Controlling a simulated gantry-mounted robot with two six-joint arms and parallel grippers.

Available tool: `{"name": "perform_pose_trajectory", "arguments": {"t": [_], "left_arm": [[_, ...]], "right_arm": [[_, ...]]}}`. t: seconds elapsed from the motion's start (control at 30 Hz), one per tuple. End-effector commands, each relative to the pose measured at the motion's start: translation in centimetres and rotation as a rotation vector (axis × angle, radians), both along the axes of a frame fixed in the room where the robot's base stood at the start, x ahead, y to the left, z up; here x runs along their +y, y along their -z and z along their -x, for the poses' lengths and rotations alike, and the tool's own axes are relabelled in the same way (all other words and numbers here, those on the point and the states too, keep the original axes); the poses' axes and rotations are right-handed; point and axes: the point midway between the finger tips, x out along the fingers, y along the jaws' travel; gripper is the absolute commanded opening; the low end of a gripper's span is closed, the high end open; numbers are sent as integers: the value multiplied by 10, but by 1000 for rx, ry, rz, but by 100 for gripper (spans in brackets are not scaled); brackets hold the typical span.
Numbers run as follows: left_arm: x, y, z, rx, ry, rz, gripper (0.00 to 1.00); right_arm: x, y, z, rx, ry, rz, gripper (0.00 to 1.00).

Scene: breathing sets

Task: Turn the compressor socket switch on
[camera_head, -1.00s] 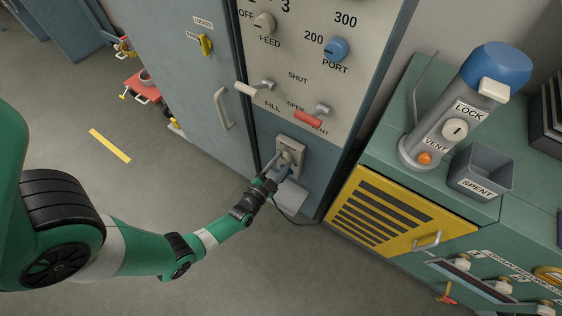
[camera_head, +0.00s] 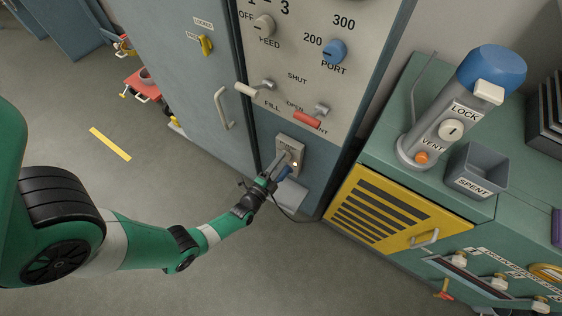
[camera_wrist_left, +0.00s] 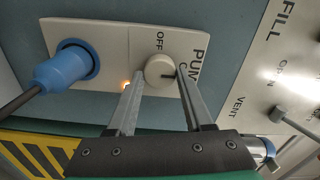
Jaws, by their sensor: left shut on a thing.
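The compressor socket (camera_head: 297,149) is a pale plate low on the grey-blue cabinet, with "OFF" lettering and a round cream switch knob (camera_wrist_left: 158,70). The knob's dark mark points right in the left wrist view, away from "OFF". A small orange lamp (camera_wrist_left: 126,85) glows beside the knob. A blue plug (camera_wrist_left: 66,73) with a dark cable sits in the plate's left part. My left gripper (camera_head: 274,167) is at the plate; its two fingers (camera_wrist_left: 158,84) are on either side of the knob, shut on it. My right gripper is not in view.
Above the socket is a panel with a feed knob (camera_head: 263,25), a blue port knob (camera_head: 334,51), a white fill lever (camera_head: 250,90) and a red vent lever (camera_head: 308,119). A green bench with a yellow grille (camera_head: 385,212) stands right.

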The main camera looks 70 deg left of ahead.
Motion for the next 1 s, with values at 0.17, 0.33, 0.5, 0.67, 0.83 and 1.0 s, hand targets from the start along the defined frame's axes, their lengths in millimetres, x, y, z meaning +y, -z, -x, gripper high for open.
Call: {"name": "perform_pose_trajectory", "arguments": {"t": [0.17,0.33,0.5,0.67,0.83,1.0], "left_arm": [[0,0,0,8,0,-14,0],[0,0,0,9,0,-14,0],[0,0,0,9,0,-14,55],[0,0,0,9,0,-13,82],[0,0,0,9,0,-12,82],[-3,-1,3,9,0,-12,82]], "right_arm": [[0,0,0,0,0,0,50],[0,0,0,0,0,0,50],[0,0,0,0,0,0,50],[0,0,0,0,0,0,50],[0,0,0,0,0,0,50],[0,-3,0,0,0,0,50]]}}
